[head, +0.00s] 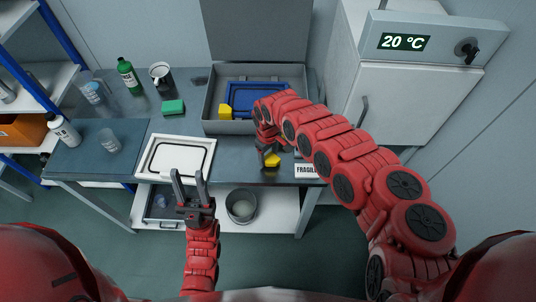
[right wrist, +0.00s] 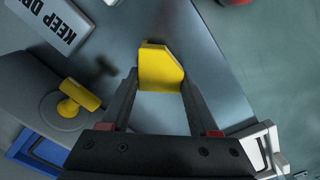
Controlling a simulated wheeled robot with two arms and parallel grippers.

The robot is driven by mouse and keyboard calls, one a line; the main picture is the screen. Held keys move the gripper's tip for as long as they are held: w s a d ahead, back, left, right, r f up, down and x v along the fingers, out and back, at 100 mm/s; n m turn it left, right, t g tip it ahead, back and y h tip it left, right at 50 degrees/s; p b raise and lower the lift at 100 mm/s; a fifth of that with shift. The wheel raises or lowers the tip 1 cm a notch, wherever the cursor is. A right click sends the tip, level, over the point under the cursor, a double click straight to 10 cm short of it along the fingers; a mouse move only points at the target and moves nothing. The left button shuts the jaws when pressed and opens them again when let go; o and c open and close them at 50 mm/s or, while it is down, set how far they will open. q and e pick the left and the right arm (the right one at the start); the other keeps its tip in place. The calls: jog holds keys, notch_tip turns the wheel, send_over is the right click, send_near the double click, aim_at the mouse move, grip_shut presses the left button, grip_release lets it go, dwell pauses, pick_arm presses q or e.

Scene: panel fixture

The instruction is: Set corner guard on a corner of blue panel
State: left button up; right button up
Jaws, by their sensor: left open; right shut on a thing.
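The blue panel (head: 262,90) lies in an open grey case (head: 210,100) at the back of the bench; my right arm covers part of it. A bit of blue also shows at the lower left of the right wrist view (right wrist: 45,150). My right gripper (head: 268,152) is shut on a yellow corner guard (right wrist: 160,68), held in front of the case, apart from the panel. Another yellow piece (head: 226,111) is at the panel's front left corner. My left gripper (head: 188,178) is open and empty, low in front of the white tray.
A white tray (head: 152,172) lies left of my right gripper. A yellow piece on a grey disc (right wrist: 75,100) stands by the case.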

jog(key=shift+f, duration=0.2)
jog(key=o, duration=1.3)
jog(key=shift+r, duration=0.2)
